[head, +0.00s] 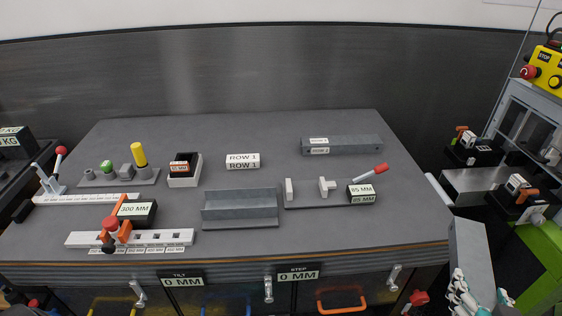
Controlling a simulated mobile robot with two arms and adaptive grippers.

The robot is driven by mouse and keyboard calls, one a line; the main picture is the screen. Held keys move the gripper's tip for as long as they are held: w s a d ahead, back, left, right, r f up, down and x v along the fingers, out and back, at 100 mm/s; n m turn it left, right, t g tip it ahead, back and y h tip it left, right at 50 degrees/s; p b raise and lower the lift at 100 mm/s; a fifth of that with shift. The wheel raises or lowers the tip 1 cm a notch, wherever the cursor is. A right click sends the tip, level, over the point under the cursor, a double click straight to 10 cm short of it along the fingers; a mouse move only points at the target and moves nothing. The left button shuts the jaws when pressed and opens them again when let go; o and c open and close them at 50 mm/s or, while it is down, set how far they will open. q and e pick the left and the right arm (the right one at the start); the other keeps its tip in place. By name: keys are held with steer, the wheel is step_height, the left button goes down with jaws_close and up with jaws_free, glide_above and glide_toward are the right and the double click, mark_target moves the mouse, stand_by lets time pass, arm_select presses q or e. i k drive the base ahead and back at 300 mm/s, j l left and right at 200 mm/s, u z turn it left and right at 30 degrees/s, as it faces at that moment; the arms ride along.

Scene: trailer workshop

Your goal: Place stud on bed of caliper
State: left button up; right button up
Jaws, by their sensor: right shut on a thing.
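My right gripper (478,300) is at the bottom right, in front of the bench's right end, with its pale fingers at the lower end of a long grey bar. This bar, seemingly the stud (471,250), points away from me and is off the bench. The caliper stands on the bench right of centre: a flat dark grey bed (308,198), a white fixed jaw (289,190), a white second jaw (327,187), an 85 MM block and a red-knobbed lever (372,171). No bar lies on the bed. My left gripper is not in view.
A grey channel (240,208) sits left of the caliper. Another grey bar (358,146) lies behind it. A ROW 1 block (243,161) and a 300 MM stop (136,210) stand farther left. Machines (530,205) stand right of the bench. The bench's back middle is clear.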

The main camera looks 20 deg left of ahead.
mark_target(307, 192)
steer(key=i+j+u, duration=0.1)
steer(key=u, duration=0.3)
steer(key=i+j+u, duration=0.1)
steer(key=u, duration=0.25)
steer(key=i+j+u, duration=0.15)
steer(key=u, duration=0.25)
steer(key=i+u, duration=0.15)
steer(key=u, duration=0.25)
steer(key=i, duration=0.3)
